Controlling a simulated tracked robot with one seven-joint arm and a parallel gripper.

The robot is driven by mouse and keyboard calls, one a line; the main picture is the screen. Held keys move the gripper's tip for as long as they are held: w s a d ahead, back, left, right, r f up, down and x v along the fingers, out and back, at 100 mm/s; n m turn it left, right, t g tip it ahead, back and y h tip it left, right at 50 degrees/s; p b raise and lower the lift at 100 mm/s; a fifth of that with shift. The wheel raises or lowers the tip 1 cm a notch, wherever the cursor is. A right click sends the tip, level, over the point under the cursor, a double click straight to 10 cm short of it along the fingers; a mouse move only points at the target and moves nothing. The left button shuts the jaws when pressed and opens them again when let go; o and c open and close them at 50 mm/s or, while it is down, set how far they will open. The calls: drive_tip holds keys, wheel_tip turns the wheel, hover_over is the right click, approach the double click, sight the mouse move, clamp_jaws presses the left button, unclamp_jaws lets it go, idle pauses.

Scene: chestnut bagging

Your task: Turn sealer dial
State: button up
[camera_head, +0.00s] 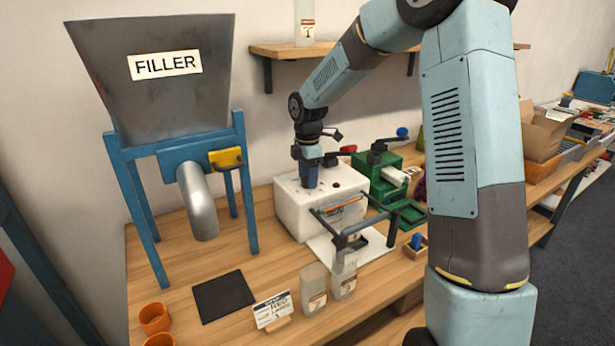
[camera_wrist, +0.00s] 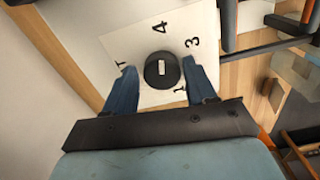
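The sealer is a white box (camera_head: 292,212) on the wooden bench, with a dark sealing bar (camera_head: 352,226) at its front. In the wrist view its pale top (camera_wrist: 128,45) carries printed numbers, a 4 and a 3 clearly readable. The black round dial (camera_wrist: 154,82) has a short white mark, roughly upright in the picture. My gripper (camera_wrist: 163,72) is open, with one blue finger on each side of the dial and visible gaps between. In the head view my gripper (camera_head: 309,172) points down over the sealer's top and hides the dial.
The grey filler (camera_head: 150,95) on blue legs stands left of the sealer. A green device (camera_head: 383,170) stands close to its right. Clear containers (camera_head: 314,292), a small sign (camera_head: 272,310), a black mat (camera_head: 223,297) and orange cups (camera_head: 155,318) lie along the bench front. A shelf (camera_head: 283,50) runs above.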

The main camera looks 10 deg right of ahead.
drive_tip(key=shift+o, duration=1)
wheel_tip(320, 180, up, 14)
drive_tip(key=shift+f, duration=0.2)
